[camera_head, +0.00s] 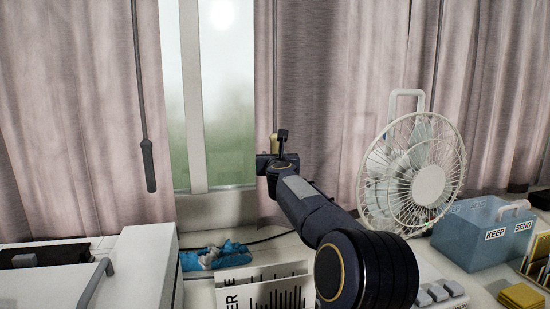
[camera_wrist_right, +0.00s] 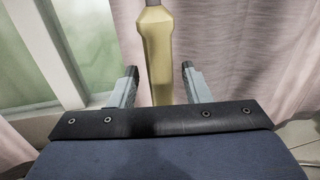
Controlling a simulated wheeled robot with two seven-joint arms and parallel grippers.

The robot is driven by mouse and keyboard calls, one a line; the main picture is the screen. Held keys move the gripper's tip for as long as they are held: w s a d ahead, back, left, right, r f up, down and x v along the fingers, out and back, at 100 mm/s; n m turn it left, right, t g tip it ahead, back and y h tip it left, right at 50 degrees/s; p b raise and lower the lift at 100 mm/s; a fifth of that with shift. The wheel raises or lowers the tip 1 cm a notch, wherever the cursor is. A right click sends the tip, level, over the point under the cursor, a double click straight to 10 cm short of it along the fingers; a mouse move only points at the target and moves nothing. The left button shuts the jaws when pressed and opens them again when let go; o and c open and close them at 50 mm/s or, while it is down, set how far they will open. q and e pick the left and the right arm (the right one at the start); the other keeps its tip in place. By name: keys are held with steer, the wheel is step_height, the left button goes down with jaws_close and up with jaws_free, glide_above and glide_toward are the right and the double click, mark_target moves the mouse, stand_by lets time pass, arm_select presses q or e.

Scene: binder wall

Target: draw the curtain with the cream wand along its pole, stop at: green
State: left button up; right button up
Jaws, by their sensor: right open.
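The cream wand (camera_wrist_right: 156,55) hangs upright between the two open fingers of my right gripper (camera_wrist_right: 158,82) in the right wrist view, with a gap on each side. The pinkish curtain (camera_head: 318,80) hangs just behind and to the right of the wand. The pole is above the picture. A green tint shows through the window glass (camera_head: 228,110); I see no separate green marker. My left gripper is not in view.
A dark wand with a grey handle (camera_head: 148,165) hangs before the left curtain (camera_head: 80,100). A white fan (camera_head: 428,185) stands close right of my right arm. A blue box (camera_head: 470,238), a blue cloth (camera_head: 215,256) and a white cabinet (camera_head: 135,270) stand below.

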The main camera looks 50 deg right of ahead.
steer(key=b+v, duration=0.1)
steer(key=v, duration=0.5)
steer(key=shift+s+a, duration=0.25)
stand_by(0.3)
